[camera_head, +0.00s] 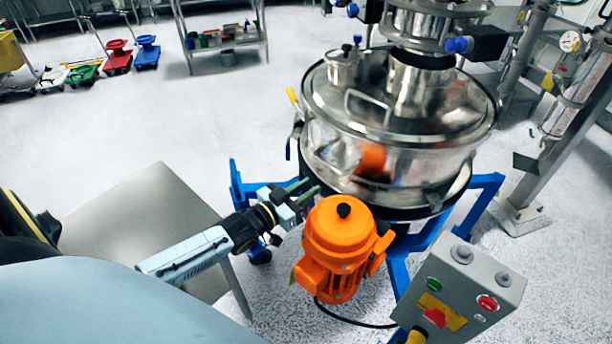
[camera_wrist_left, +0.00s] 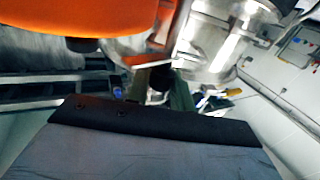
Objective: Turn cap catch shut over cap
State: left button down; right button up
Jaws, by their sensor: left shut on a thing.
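The steel powder sifter (camera_head: 395,150) stands on a blue frame. My left gripper (camera_head: 305,190) is at the sifter's lower left side, just behind the orange motor (camera_head: 343,245). In the left wrist view, its green fingers (camera_wrist_left: 159,92) are shut around a small dark part (camera_wrist_left: 159,77) that looks like the cap catch. Polished metal (camera_wrist_left: 208,42) of the sifter lies just beyond the fingers. The fingers and the motor hide most of the catch, and I cannot make out the cap or whether the catch lies over it. My right gripper is not in view.
The motor bulks close beside my left gripper. A grey control box (camera_head: 462,290) stands at lower right. A grey table (camera_head: 140,215) is at left. A steel post (camera_head: 570,120) stands at right.

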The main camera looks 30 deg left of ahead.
pick_arm(q)
jog(key=n+y+p, duration=0.1)
jog(key=y, duration=0.1)
jog(key=n+y+p, duration=0.1)
jog(key=y, duration=0.1)
jog(key=shift+d+r+n+t, duration=0.1)
jog(key=shift+n+t, duration=0.2)
jog(key=shift+n, duration=0.1)
jog(key=shift+n+y+p, duration=0.7)
jog(key=shift+n+y, duration=0.8)
jog(key=shift+y, duration=1.1)
jog(key=c, duration=1.3)
grip_release()
jog(key=shift+o, duration=0.2)
jog(key=v, duration=1.3)
jog(key=shift+s+r, duration=0.15)
jog(key=shift+r, duration=0.15)
